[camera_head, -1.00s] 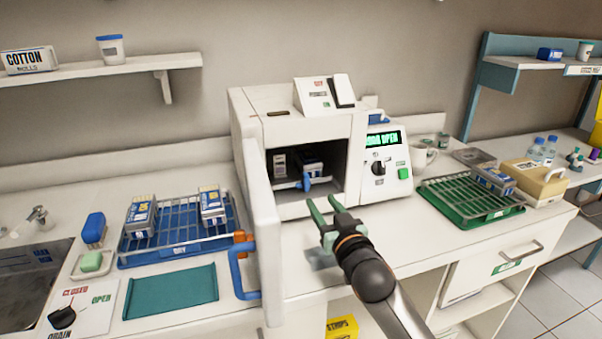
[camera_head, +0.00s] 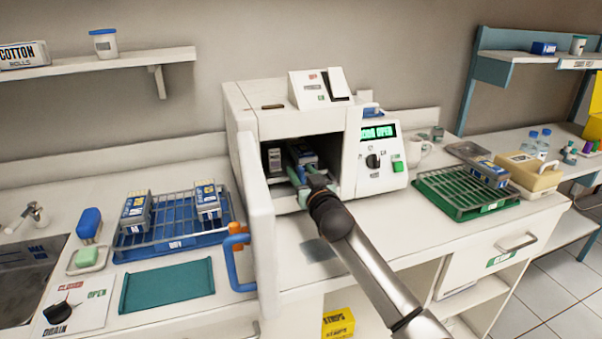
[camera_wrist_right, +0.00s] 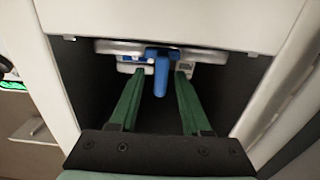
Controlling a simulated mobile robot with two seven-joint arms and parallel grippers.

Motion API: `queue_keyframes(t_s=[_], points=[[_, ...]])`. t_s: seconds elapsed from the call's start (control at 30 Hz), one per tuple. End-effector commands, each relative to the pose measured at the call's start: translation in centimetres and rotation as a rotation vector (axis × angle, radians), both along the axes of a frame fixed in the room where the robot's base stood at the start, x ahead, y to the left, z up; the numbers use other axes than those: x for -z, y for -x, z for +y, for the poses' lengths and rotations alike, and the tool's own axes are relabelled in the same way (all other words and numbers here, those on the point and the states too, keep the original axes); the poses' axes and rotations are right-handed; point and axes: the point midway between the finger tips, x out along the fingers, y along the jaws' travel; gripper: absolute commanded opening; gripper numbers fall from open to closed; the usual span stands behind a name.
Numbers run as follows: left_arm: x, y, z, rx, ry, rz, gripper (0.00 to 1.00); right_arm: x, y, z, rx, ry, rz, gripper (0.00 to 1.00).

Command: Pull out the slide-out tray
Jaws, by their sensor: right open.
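The slide-out tray (camera_wrist_right: 215,56) sits inside the open chamber of the white machine (camera_head: 293,122). Its blue handle (camera_wrist_right: 161,72) points toward my right gripper in the right wrist view. My right gripper (camera_head: 300,184) reaches into the chamber mouth; its green fingers are open, one on each side of the blue handle (camera_wrist_right: 156,84), and do not visibly close on it. In the head view the gripper and arm hide the handle and part of the tray. Boxes (camera_head: 302,153) stand on the tray inside the chamber. My left gripper is not in view.
The machine's door (camera_head: 257,215) stands open at the left of the chamber, with a blue handle. A blue rack (camera_head: 165,243) with boxes and a teal mat (camera_head: 168,285) lie left; a green rack (camera_head: 462,193) lies right.

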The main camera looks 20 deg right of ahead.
Motion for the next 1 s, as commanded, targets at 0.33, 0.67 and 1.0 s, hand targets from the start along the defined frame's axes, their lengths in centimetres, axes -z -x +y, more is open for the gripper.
queue_keyframes(t_s=[0.33, 0.67, 1.0], points=[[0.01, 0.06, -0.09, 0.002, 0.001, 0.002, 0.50, 0.01, -0.32, 0.05, 0.000, 0.000, 0.001, 0.47], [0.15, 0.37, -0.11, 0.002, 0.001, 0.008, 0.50, 0.02, -0.30, 0.03, 0.000, -0.001, 0.001, 0.13], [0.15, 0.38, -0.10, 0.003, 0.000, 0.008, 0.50, 0.03, -0.29, 0.03, 0.000, -0.001, 0.001, 0.00]])
